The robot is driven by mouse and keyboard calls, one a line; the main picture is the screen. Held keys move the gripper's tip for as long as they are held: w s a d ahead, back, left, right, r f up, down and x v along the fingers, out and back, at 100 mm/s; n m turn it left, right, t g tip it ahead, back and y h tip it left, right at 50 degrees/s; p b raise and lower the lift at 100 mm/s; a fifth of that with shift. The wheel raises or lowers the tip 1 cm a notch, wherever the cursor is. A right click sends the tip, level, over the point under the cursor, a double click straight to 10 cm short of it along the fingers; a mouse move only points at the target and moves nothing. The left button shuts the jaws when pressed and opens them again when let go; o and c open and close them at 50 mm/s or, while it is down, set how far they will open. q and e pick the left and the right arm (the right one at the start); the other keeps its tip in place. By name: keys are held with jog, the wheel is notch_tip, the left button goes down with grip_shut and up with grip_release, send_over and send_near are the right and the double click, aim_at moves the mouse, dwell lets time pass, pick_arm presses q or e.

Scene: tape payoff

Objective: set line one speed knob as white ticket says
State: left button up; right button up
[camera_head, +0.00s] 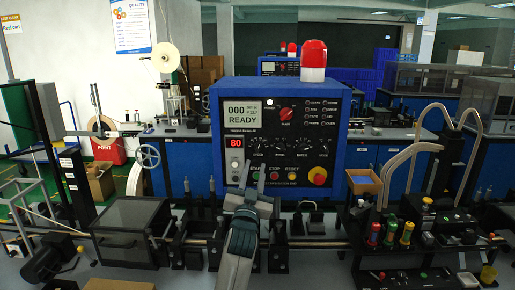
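The blue control box (222,110) stands in the middle, with a black panel facing me. A row of several black knobs (279,146) runs across the panel; their small labels and pointer positions are too small to read surely, so I cannot tell which is the line one speed knob. The screen (242,113) reads "000" and "READY", and a red display (236,141) reads "80". I cannot make out a white ticket. My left gripper (254,170) is in front of the panel's lower edge, below the knobs, fingers apart and nothing seen between them. My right gripper is out of view.
A red beacon (313,55) tops the box. Green, red and yellow buttons line the panel bottom, with a large red button (318,176) at right. Curved tubes (404,160) and a black rack stand at right, a dark box (130,222) at left.

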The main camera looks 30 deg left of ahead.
aim_at(258, 149)
pick_arm(q)
jog(key=p+x, duration=0.3)
jog(key=x, duration=0.4)
jog(key=shift+w+a+r, duration=0.1)
jog(key=shift+w+a, duration=0.1)
jog(key=shift+w, duration=0.15)
grip_shut()
